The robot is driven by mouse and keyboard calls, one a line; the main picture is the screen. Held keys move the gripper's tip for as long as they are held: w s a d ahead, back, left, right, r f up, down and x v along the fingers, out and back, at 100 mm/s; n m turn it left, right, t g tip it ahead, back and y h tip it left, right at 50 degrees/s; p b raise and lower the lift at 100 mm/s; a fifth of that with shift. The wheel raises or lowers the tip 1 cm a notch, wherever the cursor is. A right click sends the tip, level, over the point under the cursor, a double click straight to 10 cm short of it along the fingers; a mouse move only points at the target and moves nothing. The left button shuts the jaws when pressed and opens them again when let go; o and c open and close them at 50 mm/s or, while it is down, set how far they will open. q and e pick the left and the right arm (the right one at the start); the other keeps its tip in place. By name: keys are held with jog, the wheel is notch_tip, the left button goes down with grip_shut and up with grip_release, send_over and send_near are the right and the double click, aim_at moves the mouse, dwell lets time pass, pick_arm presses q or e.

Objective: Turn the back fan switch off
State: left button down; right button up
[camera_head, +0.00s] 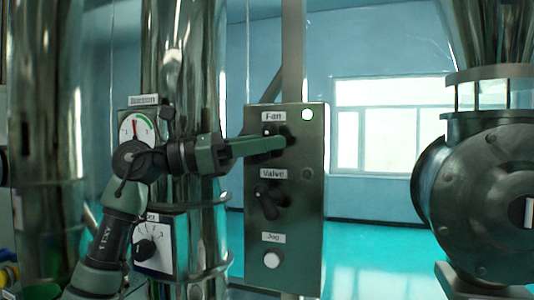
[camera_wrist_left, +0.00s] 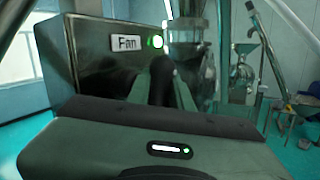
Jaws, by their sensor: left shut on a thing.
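The grey control panel (camera_head: 312,215) stands upright in the middle of the head view. Its fan switch (camera_head: 268,130) is a black knob under the "Fan" label, partly hidden behind my fingers. My left gripper (camera_head: 284,143) reaches in from the left and is shut on the fan switch. In the left wrist view the black fan switch (camera_wrist_left: 161,78) stands between the fingers, below the "Fan" label. My right gripper is not in view.
Below are the black valve switch (camera_head: 268,200) and a white Jog button (camera_head: 272,259). A suction gauge (camera_head: 136,128) and another dial (camera_head: 147,246) are on the left, beside shiny metal columns. A large round metal machine (camera_head: 480,190) stands on the right.

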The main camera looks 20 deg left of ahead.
pick_arm(q)
jog(key=n+h+b, duration=0.1)
jog(key=t+b, duration=0.1)
jog(key=b, duration=0.1)
jog(key=shift+f+n+t+h, duration=0.3)
jog(key=shift+f+n+h, duration=0.05)
jog(key=shift+n+h, duration=0.05)
jog(key=shift+r+n+t+h+b, duration=0.1)
jog(key=shift+n+t+h+b, duration=0.3)
jog(key=shift+n+t+b, duration=0.4)
jog(key=shift+r+n+t, duration=0.1)
jog(key=shift+n+t, duration=0.3)
jog(key=shift+n, duration=0.1)
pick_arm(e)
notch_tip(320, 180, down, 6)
pick_arm(q)
jog(key=shift+r+n+t+p, duration=0.2)
jog(key=shift+n+t+p, duration=0.1)
jog(key=shift+n+t, duration=0.7)
jog(key=n+t+p, duration=0.2)
jog(key=shift+r+n+t+p, duration=0.15)
jog(key=shift+n+t+p, duration=0.15)
jog(key=shift+t, duration=0.1)
jog(key=shift+a+n+t+y+p, duration=0.15)
jog(key=shift+n+t+y+p, duration=0.55)
jog(key=shift+n+t+p, duration=0.3)
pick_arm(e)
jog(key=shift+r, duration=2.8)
